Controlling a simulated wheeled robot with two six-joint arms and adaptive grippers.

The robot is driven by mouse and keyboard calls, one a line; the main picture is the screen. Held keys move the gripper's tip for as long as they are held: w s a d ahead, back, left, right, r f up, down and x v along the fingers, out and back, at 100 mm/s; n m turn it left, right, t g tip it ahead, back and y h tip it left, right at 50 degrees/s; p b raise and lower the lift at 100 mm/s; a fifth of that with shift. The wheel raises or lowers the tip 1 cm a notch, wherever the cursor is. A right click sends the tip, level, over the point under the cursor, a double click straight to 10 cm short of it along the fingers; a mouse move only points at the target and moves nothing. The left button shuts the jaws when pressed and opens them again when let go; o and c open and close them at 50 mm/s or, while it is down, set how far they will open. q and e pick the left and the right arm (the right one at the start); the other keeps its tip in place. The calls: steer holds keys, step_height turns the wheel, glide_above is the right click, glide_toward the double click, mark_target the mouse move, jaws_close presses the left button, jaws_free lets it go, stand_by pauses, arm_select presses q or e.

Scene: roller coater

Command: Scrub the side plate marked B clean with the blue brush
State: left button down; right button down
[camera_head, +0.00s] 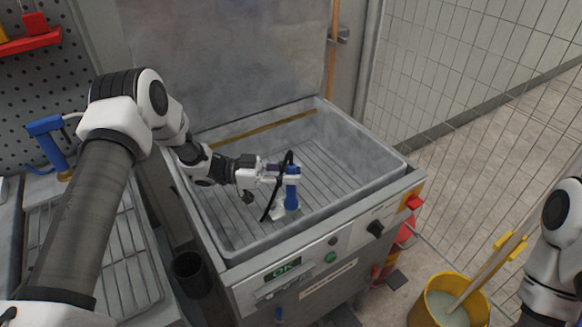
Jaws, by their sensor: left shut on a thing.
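My left gripper (268,176) reaches in from the left over the grey machine basin (353,152). It is shut on a small blue upright thing (291,194), which looks like the blue brush's handle. Something pale shows at its lower end, above the basin's slatted floor. A thin black loop hangs at the fingers. I cannot make out a side plate marked B or any letter on one. My right arm shows only at the right edge, and its gripper is out of the picture.
The basin's front panel has a green OK display (283,270), a black knob (375,228) and a red switch (413,202). A yellow bucket (425,308) with a stick stands at lower right. A blue-handled tool (45,126) is at left. Wire fencing closes the right.

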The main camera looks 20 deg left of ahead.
arm_select(q)
steer(key=shift+w+a, duration=0.15)
steer(key=shift+a, duration=0.25)
steer(key=shift+w+a+b, duration=1.25)
steer(key=shift+w+a, duration=0.45)
steer(key=shift+a, duration=0.35)
steer(key=s+d+p, duration=0.1)
steer(key=s+d, duration=0.1)
steer(key=s+d+p, duration=0.2)
steer(key=shift+d+r+p, duration=0.15)
steer(key=shift+d+p, duration=0.15)
steer(key=shift+d, duration=0.1)
steer(key=shift+w, duration=0.1)
